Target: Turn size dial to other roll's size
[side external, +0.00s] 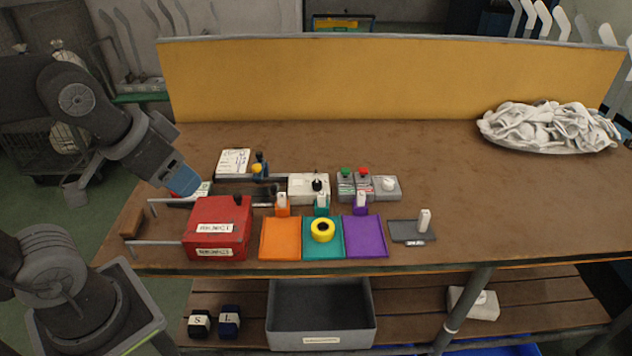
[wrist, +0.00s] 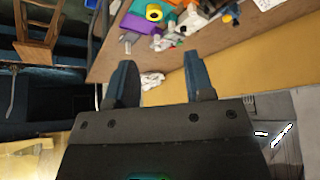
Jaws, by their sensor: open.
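My gripper (side external: 182,181) is at the left of the bench, above the left end of the fixture and behind the red box. In the wrist view my gripper (wrist: 162,82) has its two dark blue fingers apart, with nothing between them. A white box (side external: 300,190) with a black knob (side external: 317,185) stands mid-bench. A grey box with a round white knob (side external: 388,184) is to its right; which knob is the size dial I cannot tell. Two dark rolls with white labels, S (side external: 200,323) and L (side external: 230,321), sit on the lower shelf.
Orange (side external: 280,240), teal (side external: 309,248) and purple (side external: 366,238) trays line the front; a yellow ring (side external: 323,230) sits in the teal one. A red box (side external: 217,240) is left of them. Green and red buttons (side external: 363,172) stand behind.

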